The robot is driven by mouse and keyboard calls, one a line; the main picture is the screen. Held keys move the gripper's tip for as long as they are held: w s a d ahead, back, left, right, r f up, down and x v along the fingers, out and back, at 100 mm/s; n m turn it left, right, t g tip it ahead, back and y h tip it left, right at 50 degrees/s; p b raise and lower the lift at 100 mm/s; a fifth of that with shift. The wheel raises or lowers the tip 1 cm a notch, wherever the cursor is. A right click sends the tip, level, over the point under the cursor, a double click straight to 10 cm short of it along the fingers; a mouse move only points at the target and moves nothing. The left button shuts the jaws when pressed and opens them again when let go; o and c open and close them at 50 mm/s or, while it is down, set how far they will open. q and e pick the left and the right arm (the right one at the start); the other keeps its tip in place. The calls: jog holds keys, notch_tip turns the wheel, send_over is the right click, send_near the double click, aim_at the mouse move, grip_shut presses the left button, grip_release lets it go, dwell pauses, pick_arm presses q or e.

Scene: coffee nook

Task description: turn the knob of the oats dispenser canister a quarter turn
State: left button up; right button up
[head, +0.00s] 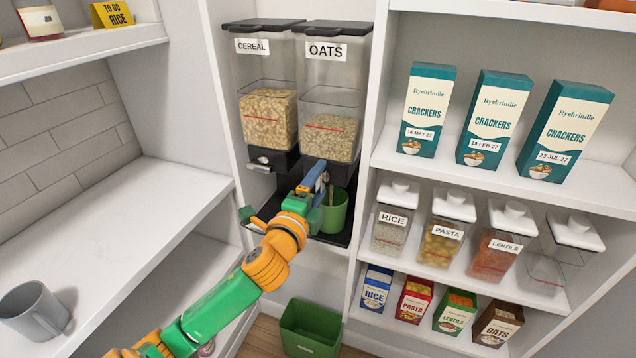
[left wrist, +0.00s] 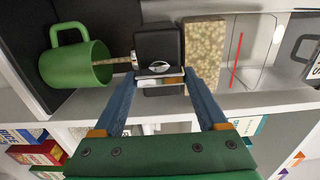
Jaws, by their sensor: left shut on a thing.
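The oats dispenser canister (head: 333,80) stands at the right of a pair, labelled OATS, partly filled with oats below a red line. It also shows sideways in the left wrist view (left wrist: 205,50). My left gripper (left wrist: 160,80) is shut on the silver knob (left wrist: 158,67) at the front of the black dispenser base. In the head view my left gripper (head: 318,172) hides the knob. A green mug (head: 336,212) stands below the spout; it also shows in the left wrist view (left wrist: 75,60). A thin stream of oats (left wrist: 118,62) runs from the spout to the mug.
The cereal canister (head: 268,110) stands close on the left. Cracker boxes (head: 430,110) and lidded jars (head: 447,230) fill the right shelves. A green bin (head: 310,328) is on the floor. A grey mug (head: 35,310) stands on the left counter, which is otherwise clear.

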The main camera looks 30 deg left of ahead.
aim_at(319, 185)
pick_arm(q)
jog(key=o, duration=1.3)
jog(key=v, duration=0.2)
jog(key=b+v, duration=0.1)
jog(key=v, duration=0.1)
jog(key=shift+s+f+b, duration=0.1)
jog(key=shift+f+b, duration=0.15)
jog(key=shift+b, duration=0.05)
jog(key=v, duration=0.2)
jog(key=p+v, duration=0.1)
jog(key=shift+r, duration=0.25)
